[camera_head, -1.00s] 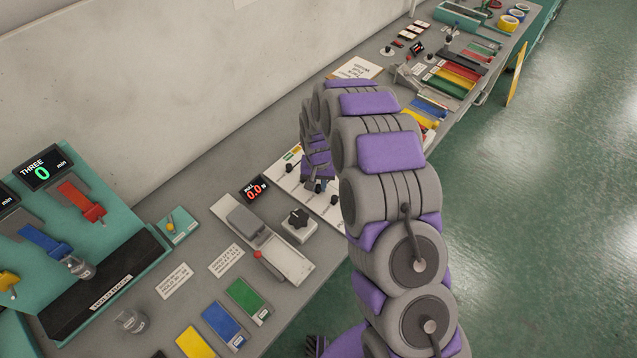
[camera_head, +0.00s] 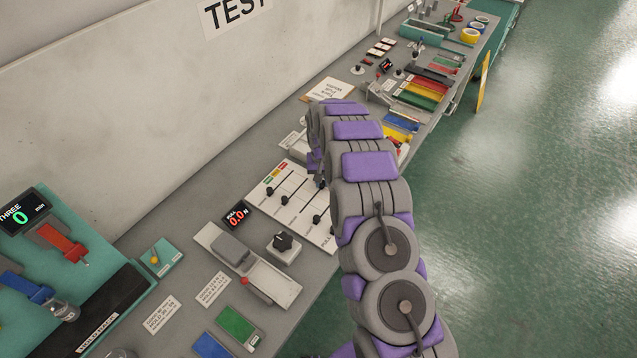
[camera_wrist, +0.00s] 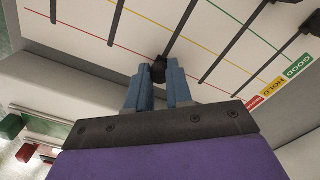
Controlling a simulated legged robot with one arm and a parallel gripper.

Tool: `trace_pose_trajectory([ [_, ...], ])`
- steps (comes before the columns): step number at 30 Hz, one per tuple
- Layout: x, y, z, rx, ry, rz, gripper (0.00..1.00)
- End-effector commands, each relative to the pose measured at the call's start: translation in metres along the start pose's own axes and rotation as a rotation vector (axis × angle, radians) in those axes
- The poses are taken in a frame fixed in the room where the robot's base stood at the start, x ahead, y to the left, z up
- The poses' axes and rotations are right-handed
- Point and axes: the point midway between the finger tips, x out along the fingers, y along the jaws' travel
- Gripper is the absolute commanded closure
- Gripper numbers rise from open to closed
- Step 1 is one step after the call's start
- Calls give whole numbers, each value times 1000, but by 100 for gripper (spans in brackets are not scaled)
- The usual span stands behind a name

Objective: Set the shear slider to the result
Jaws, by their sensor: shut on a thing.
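A white slider panel (camera_head: 262,191) with dark tracks, black knobs and green, yellow and red labels lies on the bench. In the wrist view, the panel (camera_wrist: 225,60) fills the upper part, with labels GOOD and HOLD at its right. My gripper (camera_wrist: 158,72) has its blue fingers closed on a black slider knob (camera_wrist: 158,64) between them. The knob sits on a dark track near a red line. I cannot read which slider it is. In the head view my arm hides the gripper's tips and part of the panel's far right side.
A display (camera_head: 237,216) reading 0.0, a black dial (camera_head: 283,242) and a grey pull device (camera_head: 250,266) are left of the panel. Colour plates (camera_head: 240,328) lie in front. A printed card (camera_head: 331,88) and coloured bars (camera_head: 425,95) lie farther back.

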Motion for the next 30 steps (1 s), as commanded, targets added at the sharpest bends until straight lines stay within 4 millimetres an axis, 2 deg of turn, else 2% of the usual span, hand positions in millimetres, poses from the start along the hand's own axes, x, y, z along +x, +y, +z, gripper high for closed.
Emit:
trace_pose_trajectory([
  [7,-3,0,-6,1,15,-2,100],
  [8,-3,0,-6,1,15,-2,77],
  [15,-2,1,-3,1,10,-1,54],
  [24,-4,1,-2,1,7,-1,53],
  [30,-29,1,-2,2,7,-1,53],
])
